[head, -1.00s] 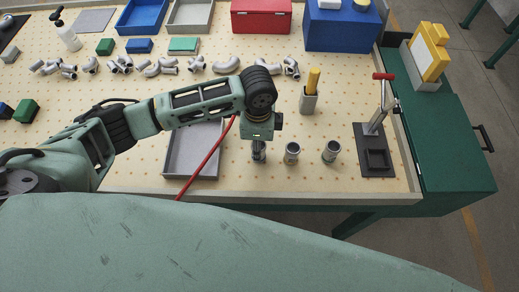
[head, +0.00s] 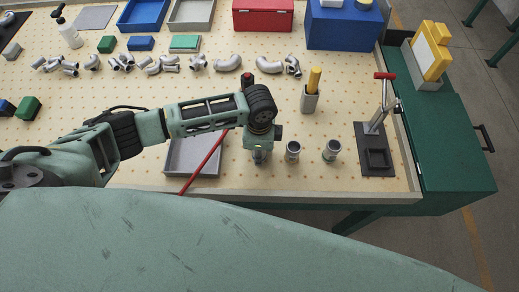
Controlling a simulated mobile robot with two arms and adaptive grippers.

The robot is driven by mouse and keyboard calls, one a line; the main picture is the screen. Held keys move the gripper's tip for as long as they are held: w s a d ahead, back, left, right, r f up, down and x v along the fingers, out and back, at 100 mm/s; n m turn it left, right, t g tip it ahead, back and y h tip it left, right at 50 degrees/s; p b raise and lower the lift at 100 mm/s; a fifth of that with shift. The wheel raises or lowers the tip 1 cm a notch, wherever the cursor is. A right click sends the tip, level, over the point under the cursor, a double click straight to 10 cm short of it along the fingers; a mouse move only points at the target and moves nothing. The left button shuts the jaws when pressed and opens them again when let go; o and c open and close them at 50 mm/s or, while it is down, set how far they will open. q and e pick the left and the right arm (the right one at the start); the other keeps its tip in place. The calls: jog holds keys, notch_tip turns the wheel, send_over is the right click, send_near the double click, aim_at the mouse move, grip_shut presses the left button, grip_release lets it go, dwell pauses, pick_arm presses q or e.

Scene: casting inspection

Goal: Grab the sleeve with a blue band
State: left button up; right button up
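Two small grey metal sleeves stand upright on the pegboard table near its front edge. One is the middle sleeve (head: 292,151); the other is the right sleeve (head: 331,150), which seems to have a greenish band low down. I cannot make out a blue band on either. My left gripper (head: 260,157) points down just left of the middle sleeve, apart from it. Its fingertips are small and partly covered by the gripper body, so I cannot tell whether they are open or what is between them. My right gripper is not in view.
A grey tray (head: 184,167) lies left of the gripper, partly under my arm. A holder with a yellow-handled tool (head: 310,99) stands behind the sleeves. A red-handled press on a dark base (head: 378,168) is to the right. Curved pipe fittings (head: 228,63) line the back.

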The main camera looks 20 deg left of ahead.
pick_arm(q)
grip_shut()
jog(key=shift+r, duration=0.15)
